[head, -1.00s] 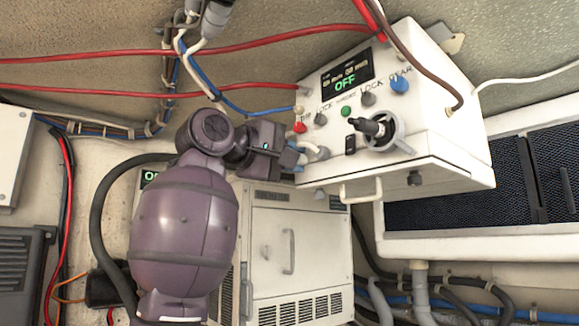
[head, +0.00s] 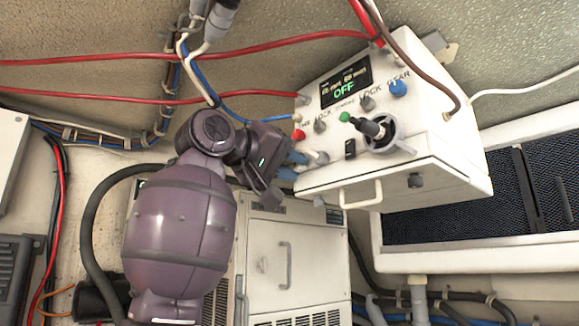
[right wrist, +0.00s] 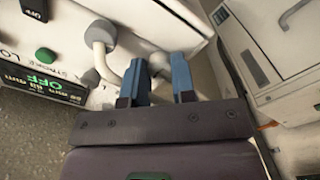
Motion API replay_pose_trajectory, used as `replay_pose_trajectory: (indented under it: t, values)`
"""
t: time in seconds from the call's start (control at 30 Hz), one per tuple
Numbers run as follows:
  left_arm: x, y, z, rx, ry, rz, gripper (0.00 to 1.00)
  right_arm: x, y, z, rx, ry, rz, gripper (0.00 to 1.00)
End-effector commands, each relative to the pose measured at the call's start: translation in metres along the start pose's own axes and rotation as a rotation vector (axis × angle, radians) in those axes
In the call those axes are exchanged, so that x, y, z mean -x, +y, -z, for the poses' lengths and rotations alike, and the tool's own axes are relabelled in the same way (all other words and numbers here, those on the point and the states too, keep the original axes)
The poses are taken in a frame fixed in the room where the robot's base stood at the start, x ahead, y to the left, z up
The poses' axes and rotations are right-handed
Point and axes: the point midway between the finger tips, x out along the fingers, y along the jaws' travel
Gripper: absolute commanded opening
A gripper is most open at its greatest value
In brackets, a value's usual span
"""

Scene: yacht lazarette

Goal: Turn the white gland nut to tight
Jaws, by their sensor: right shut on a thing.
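In the head view my right gripper (head: 294,166) is at the box's lower left corner, with the wrist tilted. My left gripper is in neither view.
The box face has several knobs, a green button (head: 345,117) and a display (head: 346,84) reading OFF. A white cabinet (head: 292,255) stands below. Red cables cross the wall.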

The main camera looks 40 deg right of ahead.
Motion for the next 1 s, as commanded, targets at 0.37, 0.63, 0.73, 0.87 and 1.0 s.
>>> replay_pose_trajectory:
  t: [0.37,0.63,0.73,0.87,1.0]
  values:
    - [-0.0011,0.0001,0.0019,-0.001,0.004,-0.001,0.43,-0.0002,-0.0002,-0.0003,-0.009,-0.001,0.001,0.01]
    - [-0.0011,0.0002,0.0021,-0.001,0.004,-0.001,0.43,-0.0001,-0.0002,-0.0002,-0.008,-0.001,0.001,0.50]
    - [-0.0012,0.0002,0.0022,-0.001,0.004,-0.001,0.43,-0.0001,-0.0002,-0.0002,-0.008,-0.001,0.001,0.50]
    - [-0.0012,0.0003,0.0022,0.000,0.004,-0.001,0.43,0.0006,-0.0003,-0.0001,-0.008,0.000,0.001,0.50]
    - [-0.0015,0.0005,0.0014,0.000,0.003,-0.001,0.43,0.0096,-0.0007,0.0003,-0.007,0.002,0.001,0.50]
